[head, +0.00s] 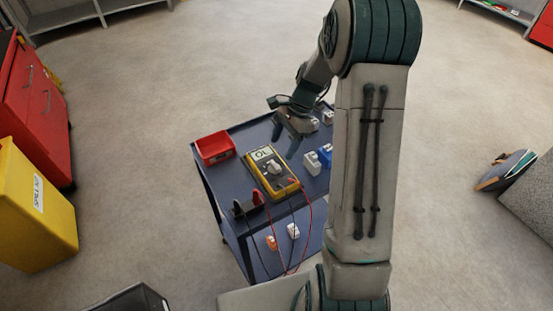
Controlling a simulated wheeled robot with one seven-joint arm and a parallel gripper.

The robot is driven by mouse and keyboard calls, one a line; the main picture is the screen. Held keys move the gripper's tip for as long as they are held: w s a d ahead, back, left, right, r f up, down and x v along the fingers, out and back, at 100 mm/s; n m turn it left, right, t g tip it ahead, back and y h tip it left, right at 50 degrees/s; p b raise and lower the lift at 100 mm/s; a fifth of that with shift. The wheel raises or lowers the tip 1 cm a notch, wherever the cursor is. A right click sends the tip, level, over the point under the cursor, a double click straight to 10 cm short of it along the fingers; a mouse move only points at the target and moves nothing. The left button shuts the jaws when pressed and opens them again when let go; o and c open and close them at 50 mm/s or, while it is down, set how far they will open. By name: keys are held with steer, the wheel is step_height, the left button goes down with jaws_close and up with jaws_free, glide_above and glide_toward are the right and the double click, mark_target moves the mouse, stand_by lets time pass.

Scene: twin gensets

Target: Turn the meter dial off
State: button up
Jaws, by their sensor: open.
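A yellow multimeter (288,187) lies face up on the blue cart top (229,175). Its small display, near its far end, shows characters that look like "OL". Its pale round dial (273,167) sits around the middle of its face; the exact pointer setting is too small to read. Red and black leads run from its near end over the cart's edge. My gripper (287,143) is open and empty, above the cart just beyond the meter's display end and apart from the dial. My arm hides the cart's right part.
A red bin (214,148) sits at the cart's left corner. A black holder (247,205) with red and black probes stands left of the meter. Blue and white blocks (312,163) stand to its right. A yellow spill bin (36,208) and red cabinet (38,108) are at left.

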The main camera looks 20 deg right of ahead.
mark_target(274, 164)
steer(key=x, duration=0.7)
steer(key=shift+p, duration=0.3)
steer(key=c, duration=1)
